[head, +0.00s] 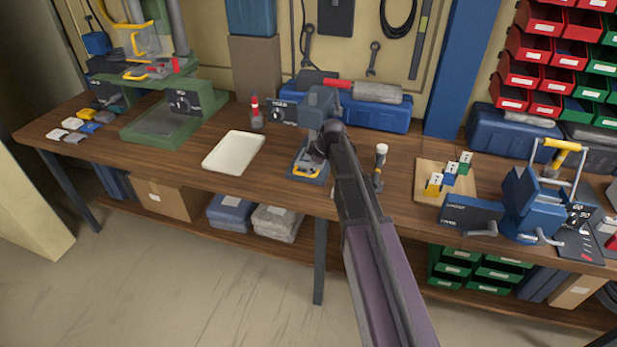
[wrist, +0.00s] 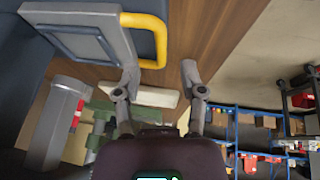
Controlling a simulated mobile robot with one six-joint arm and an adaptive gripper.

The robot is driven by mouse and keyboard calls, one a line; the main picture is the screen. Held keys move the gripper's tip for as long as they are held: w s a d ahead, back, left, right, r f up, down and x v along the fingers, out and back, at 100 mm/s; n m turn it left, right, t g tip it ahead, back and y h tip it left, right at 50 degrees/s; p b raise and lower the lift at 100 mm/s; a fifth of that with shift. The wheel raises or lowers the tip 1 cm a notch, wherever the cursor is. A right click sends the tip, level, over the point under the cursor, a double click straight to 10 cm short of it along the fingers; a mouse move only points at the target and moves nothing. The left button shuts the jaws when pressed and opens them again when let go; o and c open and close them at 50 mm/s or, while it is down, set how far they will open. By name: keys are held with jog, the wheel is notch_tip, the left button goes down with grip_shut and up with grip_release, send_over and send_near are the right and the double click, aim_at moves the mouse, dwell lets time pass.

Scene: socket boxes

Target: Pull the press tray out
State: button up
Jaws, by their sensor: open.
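The press tray is a grey plate with a blue inset (wrist: 78,43) and a yellow handle (wrist: 160,38), close at upper left in the wrist view. In the head view its yellow handle (head: 302,173) shows at the foot of the small blue-grey press (head: 316,104) mid-bench. My gripper (wrist: 160,77) is open and empty. Its left finger is close to the handle's lower end; I cannot tell whether they touch. The right finger is apart from the handle. In the head view my arm hides the fingers and part of the press.
A cream tray (head: 233,152) lies left of the press, with a green press (head: 178,108) beyond. A red-tipped bottle (head: 256,112) stands behind. A blue toolbox (head: 372,112) is at the back.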

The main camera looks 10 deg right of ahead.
jog(key=shift+b+x, duration=1.45)
jog(key=shift+x, duration=0.45)
grip_shut()
